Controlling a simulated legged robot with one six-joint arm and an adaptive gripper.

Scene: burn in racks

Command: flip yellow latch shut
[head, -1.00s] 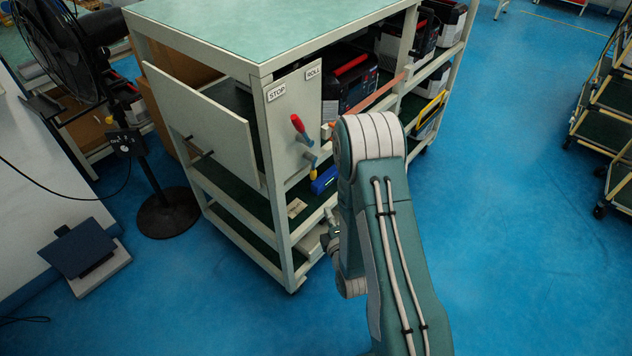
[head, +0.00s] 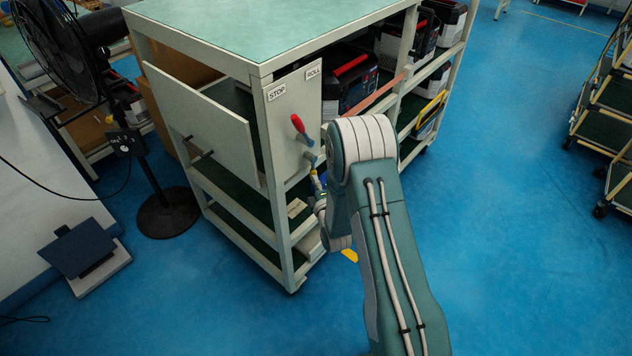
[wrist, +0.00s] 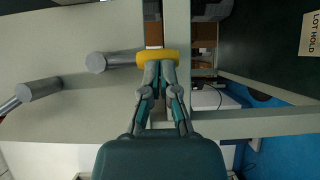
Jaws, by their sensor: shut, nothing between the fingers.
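The yellow latch (wrist: 157,56) shows in the wrist view as a yellow end on a grey rod, in front of the edge of a pale panel. My gripper (wrist: 160,66) is shut and empty, its fingertips right at the yellow end. They look close to touching it, but I cannot tell whether they do. In the head view the latch (head: 314,171) is a small piece below the red-handled lever (head: 298,124) on the cart's end panel. My gripper (head: 319,195) is just below it there, partly hidden by my arm.
The cart (head: 255,66) has STOP (head: 277,92) and ROLL (head: 313,72) labels and a tilted side panel (head: 213,135). Toolboxes (head: 350,80) sit on its shelves. A fan on a stand (head: 168,210) is at left. The blue floor (head: 500,200) at right is clear.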

